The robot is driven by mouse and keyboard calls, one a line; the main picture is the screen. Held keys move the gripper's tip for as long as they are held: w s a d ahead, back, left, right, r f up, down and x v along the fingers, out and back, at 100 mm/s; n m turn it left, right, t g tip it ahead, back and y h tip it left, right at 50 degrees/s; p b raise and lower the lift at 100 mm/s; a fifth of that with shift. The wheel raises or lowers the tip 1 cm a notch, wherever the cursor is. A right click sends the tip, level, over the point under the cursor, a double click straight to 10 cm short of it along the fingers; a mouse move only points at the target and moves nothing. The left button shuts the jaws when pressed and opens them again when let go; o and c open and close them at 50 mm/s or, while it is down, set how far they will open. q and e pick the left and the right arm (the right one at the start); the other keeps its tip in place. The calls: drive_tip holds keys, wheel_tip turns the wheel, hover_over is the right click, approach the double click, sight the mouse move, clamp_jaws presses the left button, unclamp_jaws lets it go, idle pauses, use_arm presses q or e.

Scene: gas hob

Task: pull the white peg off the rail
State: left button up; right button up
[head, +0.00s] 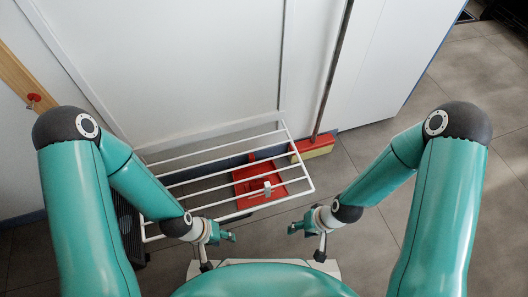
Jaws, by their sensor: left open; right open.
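The small white peg (267,189) sits on a rail of the white wire rack (203,206), on the right half of the rack. It stands out against a red dustpan behind it. My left gripper (222,236) is open and empty, below and to the left of the peg. My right gripper (303,231) is open and empty, below and to the right of the peg. Neither gripper touches the peg.
The red dustpan (246,190) shows through the rack's bars. A broom (316,145) with a red and yellow head leans beside the rack on the right. White panels (190,60) stand behind. Grey floor tiles (440,105) are clear on the right.

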drive_tip(key=w+a+r+n+g+h+p, duration=0.1)
drive_tip(key=w+a+r+n+p, duration=0.1)
drive_tip(key=w+a+r+p, duration=0.35)
drive_tip(key=w+a+r+n+h+p, duration=0.1)
drive_tip(key=w+a+r+n+p, duration=0.15)
drive_tip(key=r, duration=0.55)
use_arm(q)
wheel_tip(320, 180, up, 12)
drive_tip(key=p, duration=0.2)
use_arm(e)
wheel_tip(320, 180, up, 7)
drive_tip(key=h, duration=0.2)
hover_over(268, 185)
drive_tip(key=shift+t, duration=0.4)
wheel_tip(268, 185, down, 17)
drive_tip(key=b, duration=0.4)
drive_tip(key=shift+r, duration=0.2)
use_arm(q)
wheel_tip(268, 185, down, 4)
use_arm(e)
clamp_jaws()
drive_tip(key=shift+s, duration=0.1)
use_arm(q)
drive_tip(key=shift+r, duration=0.1)
use_arm(e)
drive_tip(key=shift+r, duration=0.2)
